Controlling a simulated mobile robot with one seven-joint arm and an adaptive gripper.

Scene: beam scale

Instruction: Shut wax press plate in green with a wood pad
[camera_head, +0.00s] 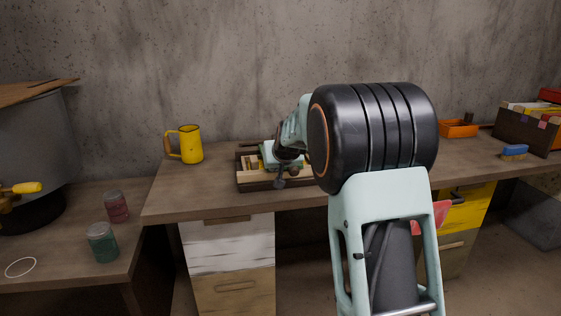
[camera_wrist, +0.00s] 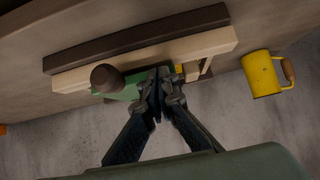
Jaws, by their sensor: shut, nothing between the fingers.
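The wax press (camera_head: 252,183) sits on the wooden table, with a dark base and pale wood pieces; its pale bar also shows in the wrist view (camera_wrist: 215,41). Its green plate (camera_wrist: 128,90) lies behind a dark round knob (camera_wrist: 105,77). The wood pad is not clearly seen, and the plate's exact tilt is hard to tell.
A yellow mug (camera_head: 190,144) stands left of the press; it is at the right in the wrist view (camera_wrist: 262,74). An orange tray (camera_head: 459,129), a blue brush (camera_head: 514,152) and a box (camera_head: 523,130) are at the right. Two jars (camera_head: 102,243) (camera_head: 116,206) stand on the lower left table.

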